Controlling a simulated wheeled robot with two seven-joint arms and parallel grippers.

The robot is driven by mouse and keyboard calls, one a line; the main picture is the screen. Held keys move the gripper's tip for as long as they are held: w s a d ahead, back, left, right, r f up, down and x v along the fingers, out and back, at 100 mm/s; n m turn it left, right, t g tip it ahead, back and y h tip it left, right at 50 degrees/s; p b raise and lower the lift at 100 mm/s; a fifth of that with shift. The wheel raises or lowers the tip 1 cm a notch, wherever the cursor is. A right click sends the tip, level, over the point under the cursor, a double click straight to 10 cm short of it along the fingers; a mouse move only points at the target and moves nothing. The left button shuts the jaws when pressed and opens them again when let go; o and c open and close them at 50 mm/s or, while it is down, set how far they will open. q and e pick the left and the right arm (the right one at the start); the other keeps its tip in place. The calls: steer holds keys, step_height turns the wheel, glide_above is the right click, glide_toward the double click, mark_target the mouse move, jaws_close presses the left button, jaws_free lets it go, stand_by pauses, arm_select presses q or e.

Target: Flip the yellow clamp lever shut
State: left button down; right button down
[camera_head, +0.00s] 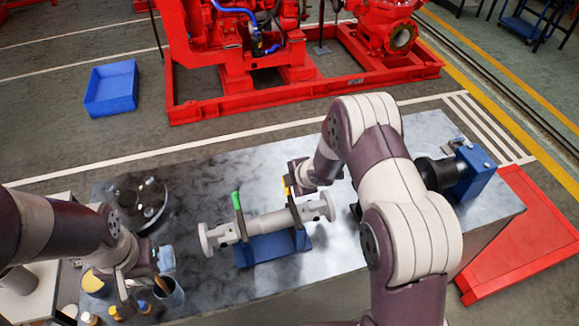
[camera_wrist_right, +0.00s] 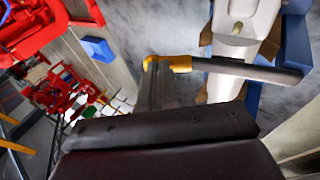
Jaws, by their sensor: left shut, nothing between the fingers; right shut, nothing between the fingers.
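The yellow clamp lever (camera_head: 287,188) stands up from the blue shaft cradle (camera_head: 265,249) with its grip at the top, beside my right gripper (camera_head: 292,177). In the right wrist view the yellow grip (camera_wrist_right: 180,63) lies at the tips of my shut right gripper (camera_wrist_right: 160,72), with its grey bar running right. I cannot tell whether they touch. The grey shaft (camera_head: 265,226) lies across the cradle. A green-tipped lever (camera_head: 236,201) stands up on the cradle's left side. My left gripper (camera_head: 125,290) is shut and empty at the table's left, away from the cradle.
A dark flanged disc (camera_head: 137,203) lies at the table's left, with a cup of tools (camera_head: 169,296) near my left gripper. A blue block with a black cylinder (camera_head: 470,174) stands at the right. The table (camera_head: 330,255) is clear in front of the cradle.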

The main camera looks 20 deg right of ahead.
steer(key=shift+w+f+b, duration=0.1)
steer(key=shift+f+b, duration=0.25)
steer(key=shift+f, duration=0.3)
steer(key=shift+w+f+b, duration=0.2)
steer(key=shift+f+b, duration=0.1)
steer(key=shift+f, duration=0.05)
steer(key=shift+s, duration=0.1)
steer(key=shift+s+f, duration=0.1)
steer(key=shift+f, duration=0.1)
steer(key=shift+r, duration=0.15)
